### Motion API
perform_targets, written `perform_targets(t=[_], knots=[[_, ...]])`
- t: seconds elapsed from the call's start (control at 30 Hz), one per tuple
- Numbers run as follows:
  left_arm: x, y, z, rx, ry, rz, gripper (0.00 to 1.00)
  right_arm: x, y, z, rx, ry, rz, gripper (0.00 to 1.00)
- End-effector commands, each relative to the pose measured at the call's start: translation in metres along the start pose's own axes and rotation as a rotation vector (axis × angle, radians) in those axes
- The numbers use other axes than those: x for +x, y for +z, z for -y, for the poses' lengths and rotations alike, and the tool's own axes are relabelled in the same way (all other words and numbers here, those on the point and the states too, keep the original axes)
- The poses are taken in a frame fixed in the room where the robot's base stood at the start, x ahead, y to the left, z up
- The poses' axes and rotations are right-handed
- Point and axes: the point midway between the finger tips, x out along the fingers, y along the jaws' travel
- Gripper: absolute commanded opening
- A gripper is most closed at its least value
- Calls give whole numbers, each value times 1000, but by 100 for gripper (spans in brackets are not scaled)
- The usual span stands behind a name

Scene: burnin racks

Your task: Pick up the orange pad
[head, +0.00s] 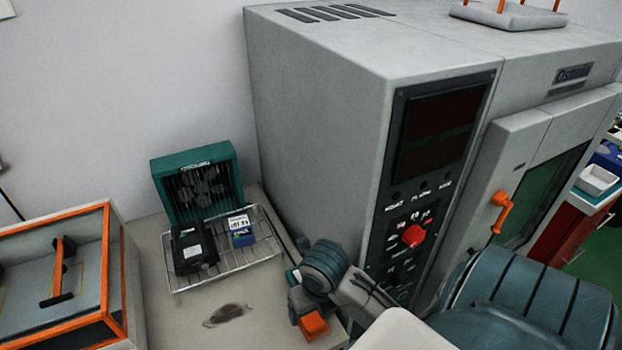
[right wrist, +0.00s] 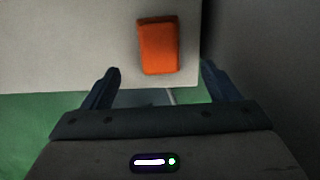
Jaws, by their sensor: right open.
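The orange pad (head: 314,326) lies on the light bench top near its front edge, in the lower middle of the head view. In the right wrist view the orange pad (right wrist: 158,45) is a small upright-looking block shape close to the bench edge. My right gripper (right wrist: 160,69) is open and empty, with its two dark fingers spread to either side of the pad's line and the pad just ahead of the tips. In the head view my right gripper (head: 300,294) is beside the pad, partly hidden by its own wrist. My left gripper is not in view.
A big grey oven (head: 320,120) stands close on the right of the bench. A wire rack (head: 245,262) holds a black box (head: 193,248) and a blue box (head: 240,232), with a green fan unit (head: 195,180) behind. An orange-edged case (head: 118,270) is at left.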

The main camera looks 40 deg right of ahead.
Motion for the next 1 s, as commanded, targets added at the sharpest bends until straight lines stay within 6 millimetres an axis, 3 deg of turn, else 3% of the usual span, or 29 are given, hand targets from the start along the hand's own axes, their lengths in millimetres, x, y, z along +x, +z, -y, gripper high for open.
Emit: perform_targets(t=[0.03,0.1,0.33,0.5,0.8,1.0], knots=[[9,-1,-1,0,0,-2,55,14,-1,0,1,-1,-4,82],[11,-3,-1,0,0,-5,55,19,-1,0,1,0,-3,82],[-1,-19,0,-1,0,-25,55,42,3,0,3,0,-8,82],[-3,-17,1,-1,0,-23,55,65,4,0,2,0,-5,82],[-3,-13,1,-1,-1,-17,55,71,4,0,0,-1,-2,82],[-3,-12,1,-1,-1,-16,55,70,4,0,0,-1,-2,43]])
